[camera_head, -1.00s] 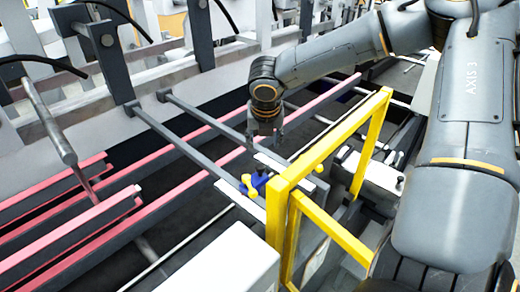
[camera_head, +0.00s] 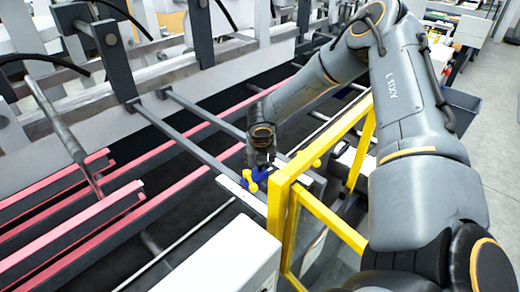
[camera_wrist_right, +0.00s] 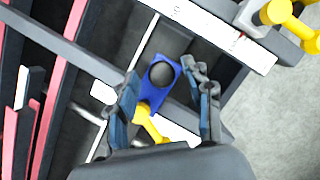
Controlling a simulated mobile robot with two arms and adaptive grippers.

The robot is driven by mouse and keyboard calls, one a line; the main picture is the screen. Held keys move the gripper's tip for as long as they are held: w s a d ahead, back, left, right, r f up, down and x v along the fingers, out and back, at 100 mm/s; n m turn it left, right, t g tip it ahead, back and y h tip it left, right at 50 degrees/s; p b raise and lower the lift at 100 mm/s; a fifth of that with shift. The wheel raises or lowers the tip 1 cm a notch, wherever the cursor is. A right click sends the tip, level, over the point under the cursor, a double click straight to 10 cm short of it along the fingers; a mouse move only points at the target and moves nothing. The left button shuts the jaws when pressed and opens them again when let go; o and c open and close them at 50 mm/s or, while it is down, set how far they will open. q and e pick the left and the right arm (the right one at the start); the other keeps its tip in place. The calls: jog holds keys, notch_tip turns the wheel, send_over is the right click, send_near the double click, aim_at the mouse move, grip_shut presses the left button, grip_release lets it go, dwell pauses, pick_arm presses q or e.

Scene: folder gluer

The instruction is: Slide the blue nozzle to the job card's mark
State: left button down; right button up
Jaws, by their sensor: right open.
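The blue nozzle (camera_head: 261,174) sits on a dark rail beside the yellow frame, with a yellow lever (camera_head: 250,183) at its side. In the right wrist view the nozzle (camera_wrist_right: 163,77) has a round dark knob on top, and its yellow lever (camera_wrist_right: 149,122) points toward my palm. My right gripper (camera_head: 262,163) is low over the nozzle and hides part of it. In the wrist view its fingers (camera_wrist_right: 165,92) are open, one on each side of the nozzle. A white strip (camera_wrist_right: 235,38) with small marks runs along the rail. I cannot make out a job card. My left gripper is out of view.
The yellow guard frame (camera_head: 282,200) stands close to the right of my gripper. A second yellow fitting (camera_wrist_right: 298,25) is at the top right of the wrist view. Red-edged bars (camera_head: 75,235) and dark rods lie left. A white box (camera_head: 225,262) is in front.

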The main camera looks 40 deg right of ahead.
jog(key=shift+d+f, duration=0.1)
jog(key=shift+f, duration=0.05)
grip_shut()
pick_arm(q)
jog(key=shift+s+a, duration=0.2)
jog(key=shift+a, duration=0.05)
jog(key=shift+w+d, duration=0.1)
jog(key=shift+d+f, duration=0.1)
pick_arm(e)
jog(key=shift+w, duration=0.9)
grip_release()
jog(key=v, duration=1.2)
jog(key=shift+w, duration=0.1)
